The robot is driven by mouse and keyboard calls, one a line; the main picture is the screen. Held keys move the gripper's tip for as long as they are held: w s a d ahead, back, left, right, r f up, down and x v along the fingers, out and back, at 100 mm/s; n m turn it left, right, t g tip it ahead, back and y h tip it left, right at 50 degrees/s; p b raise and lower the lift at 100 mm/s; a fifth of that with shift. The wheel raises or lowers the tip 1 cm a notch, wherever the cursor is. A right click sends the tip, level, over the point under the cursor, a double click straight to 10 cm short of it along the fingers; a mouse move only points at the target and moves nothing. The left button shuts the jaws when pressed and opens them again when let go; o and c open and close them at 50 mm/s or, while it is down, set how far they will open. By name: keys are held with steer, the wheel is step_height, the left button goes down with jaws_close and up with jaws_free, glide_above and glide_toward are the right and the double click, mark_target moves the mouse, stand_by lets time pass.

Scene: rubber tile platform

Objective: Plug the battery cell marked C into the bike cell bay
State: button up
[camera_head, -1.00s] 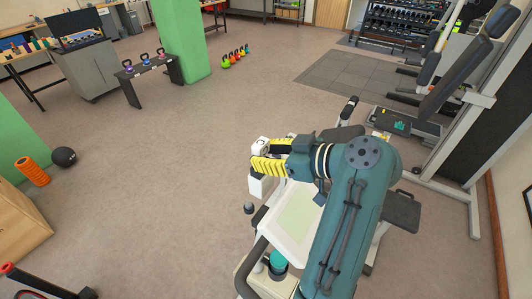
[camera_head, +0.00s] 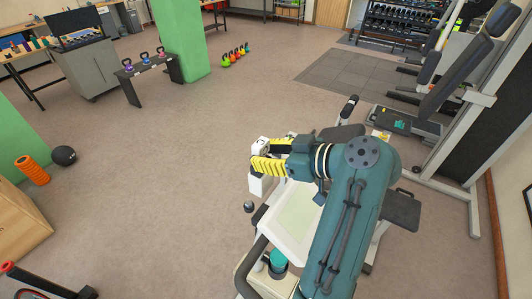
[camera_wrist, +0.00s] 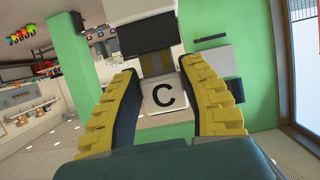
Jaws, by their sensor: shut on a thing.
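The white cell with a black C (camera_wrist: 165,95) sits between my gripper's yellow ribbed fingers (camera_wrist: 162,78) in the wrist view. My gripper (camera_head: 262,160) is shut on it. Brown-gold strips (camera_wrist: 155,64) show just beyond the C face, and a white block with a dark band (camera_wrist: 146,18) lies beyond them. I cannot tell whether the cell touches that block or whether it is the bay. In the head view a white block (camera_head: 260,186) shows below the fingers, beside the white equipment frame with a pale panel (camera_head: 294,215), partly hidden by my arm.
A black pad (camera_head: 402,210) and tall gym machine (camera_head: 470,80) stand on the right. A black ball (camera_head: 64,156) and orange roller (camera_head: 33,170) lie at left by a green pillar. Kettlebells (camera_head: 235,54) stand farther back. The floor left of my gripper is clear.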

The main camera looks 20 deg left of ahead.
steer(key=shift+f+b, duration=0.35)
steer(key=shift+f, duration=0.75)
stand_by(4.3)
steer(key=o, duration=1.2)
steer(key=shift+s, duration=0.1)
steer(key=shift+c, duration=0.2)
steer(key=shift+r, duration=0.2)
steer(key=w+p+v, duration=0.1)
steer(key=v, duration=0.5)
steer(key=shift+s+r+p, duration=0.2)
steer(key=shift+s+p, duration=0.2)
